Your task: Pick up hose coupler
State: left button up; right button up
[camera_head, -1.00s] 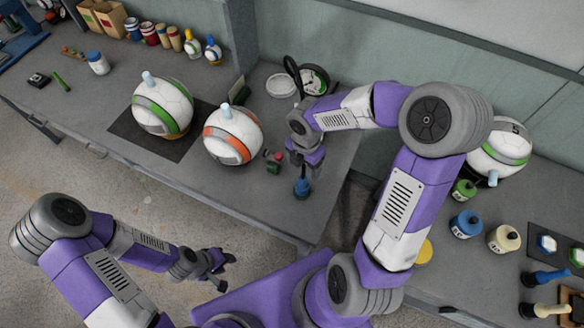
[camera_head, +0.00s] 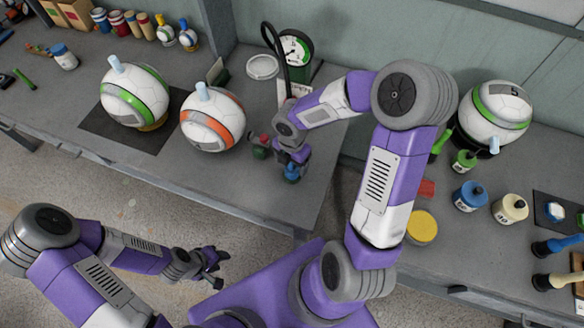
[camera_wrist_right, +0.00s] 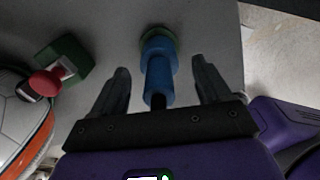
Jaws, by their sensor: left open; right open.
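The hose coupler (camera_head: 291,174) looks like a blue cylinder standing near the right end of the left bench. The right wrist view shows the blue coupler (camera_wrist_right: 158,72) with a green ring at its far end and a dark near end. My right gripper (camera_head: 292,162) is over the coupler and partly hides it. In the right wrist view my right gripper (camera_wrist_right: 160,66) is open, with one finger on each side of the coupler and gaps between. My left gripper (camera_head: 214,266) is open and empty, in front of the bench, away from the coupler.
A red and green part (camera_head: 259,147) lies just left of the coupler; it also shows in the right wrist view (camera_wrist_right: 65,62). An orange-striped ball (camera_head: 212,124) and a green-striped ball (camera_head: 133,98) stand further left. A gauge (camera_head: 295,47) with a black hose stands behind.

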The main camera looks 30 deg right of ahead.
jog(key=shift+f, duration=0.75)
jog(key=shift+r, duration=0.1)
jog(key=c, duration=1.1)
jog(key=shift+c, duration=0.2)
jog(key=shift+r, duration=0.1)
